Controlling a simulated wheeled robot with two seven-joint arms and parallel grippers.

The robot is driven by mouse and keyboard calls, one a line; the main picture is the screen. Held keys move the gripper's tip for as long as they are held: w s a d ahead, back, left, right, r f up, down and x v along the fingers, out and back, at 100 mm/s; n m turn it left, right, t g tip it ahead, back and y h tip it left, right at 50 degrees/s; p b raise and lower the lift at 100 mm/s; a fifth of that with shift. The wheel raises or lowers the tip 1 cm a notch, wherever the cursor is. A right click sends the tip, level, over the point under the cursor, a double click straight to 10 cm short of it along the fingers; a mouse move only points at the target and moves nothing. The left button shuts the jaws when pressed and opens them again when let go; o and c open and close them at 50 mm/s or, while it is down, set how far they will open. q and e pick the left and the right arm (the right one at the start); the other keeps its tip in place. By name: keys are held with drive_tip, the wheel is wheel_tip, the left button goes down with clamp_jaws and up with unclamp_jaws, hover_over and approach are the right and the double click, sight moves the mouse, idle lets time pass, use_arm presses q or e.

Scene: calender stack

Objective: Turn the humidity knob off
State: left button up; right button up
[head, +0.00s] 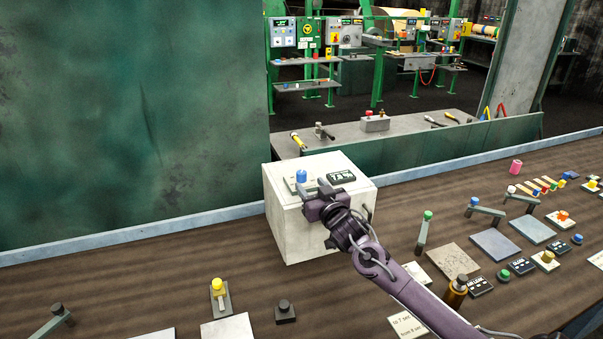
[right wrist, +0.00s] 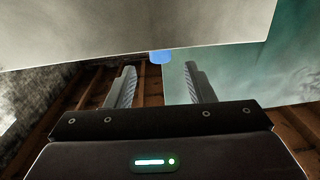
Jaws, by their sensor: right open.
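A blue knob (head: 301,176) stands on a pale plate on top of a white box (head: 290,225). A small dark display (head: 341,177) sits beside it; its text is too small to read surely, so I cannot confirm that this is the humidity knob. My right gripper (head: 314,189) is over the box's top, just in front of the knob. In the right wrist view, the open fingers (right wrist: 159,67) have the blue knob (right wrist: 161,57) ahead, between their tips in the picture. I cannot tell whether they touch it. My left gripper is out of view.
The brown bench (head: 130,275) holds a yellow knob (head: 217,285), a dark knob (head: 285,309) and a lever at the left. Several plates, levers and coloured knobs crowd the right side. A green wall (head: 130,110) rises behind.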

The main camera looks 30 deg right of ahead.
sight(305, 176)
drive_tip(key=w, duration=0.3)
drive_tip(key=w+d+p, duration=0.1)
drive_tip(key=w, duration=0.1)
drive_tip(key=shift+w, duration=0.35)
drive_tip(key=shift+c, duration=0.8)
drive_tip(key=c, duration=0.8)
drive_tip(key=n+y, duration=0.1)
drive_tip(key=y, duration=0.1)
drive_tip(key=n+y+b, duration=0.1)
drive_tip(key=shift+d+f+y, duration=0.1)
drive_tip(key=shift+d+y, duration=0.2)
drive_tip(key=shift+y, duration=0.1)
drive_tip(key=shift+d+n+y+b, duration=0.1)
drive_tip(key=shift+n+y+b, duration=0.75)
drive_tip(key=shift+n+y, duration=0.2)
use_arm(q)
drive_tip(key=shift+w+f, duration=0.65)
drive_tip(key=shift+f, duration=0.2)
use_arm(e)
drive_tip(key=shift+n+y, duration=0.35)
drive_tip(key=shift+y, duration=0.5)
